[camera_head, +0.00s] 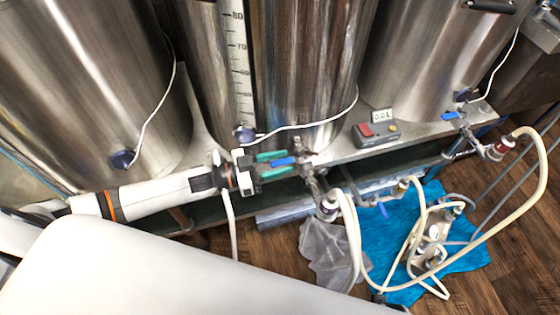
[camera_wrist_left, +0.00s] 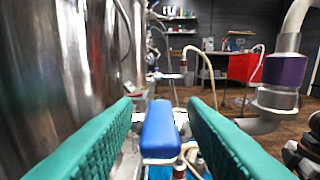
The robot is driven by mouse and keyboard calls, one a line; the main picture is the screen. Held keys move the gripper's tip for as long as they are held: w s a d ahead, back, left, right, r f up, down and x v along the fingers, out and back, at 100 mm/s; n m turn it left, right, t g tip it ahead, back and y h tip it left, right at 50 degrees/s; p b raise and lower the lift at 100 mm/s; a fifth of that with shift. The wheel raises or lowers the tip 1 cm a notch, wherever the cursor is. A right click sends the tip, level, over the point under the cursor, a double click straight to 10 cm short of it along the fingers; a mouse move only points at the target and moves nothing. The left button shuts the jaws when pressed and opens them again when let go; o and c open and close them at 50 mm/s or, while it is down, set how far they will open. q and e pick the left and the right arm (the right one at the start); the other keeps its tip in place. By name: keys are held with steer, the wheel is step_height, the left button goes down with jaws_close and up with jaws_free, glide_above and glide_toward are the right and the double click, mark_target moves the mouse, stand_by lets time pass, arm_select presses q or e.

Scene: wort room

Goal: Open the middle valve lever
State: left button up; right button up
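The middle valve lever (camera_head: 283,161) is a small blue handle on the metal valve (camera_head: 312,178) at the foot of the middle steel kettle (camera_head: 300,60). My left gripper (camera_head: 272,164) reaches in from the left with its two teal fingers on either side of the lever. In the left wrist view the blue lever (camera_wrist_left: 160,130) stands between the teal fingers (camera_wrist_left: 160,112), with a visible gap on both sides. The gripper is open and holds nothing. The lever's pivot is partly hidden. My right gripper is out of view.
A red and grey controller (camera_head: 375,131) sits on the metal stand to the right. Another blue lever (camera_head: 450,115) is on the right kettle's valve. Pale hoses (camera_head: 350,240) hang from the middle valve. A blue cloth (camera_head: 470,258) with a pump lies on the wooden floor.

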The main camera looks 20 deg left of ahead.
arm_select(q)
steer(key=shift+w+d, duration=0.15)
steer(key=shift+d, duration=0.1)
jaws_close()
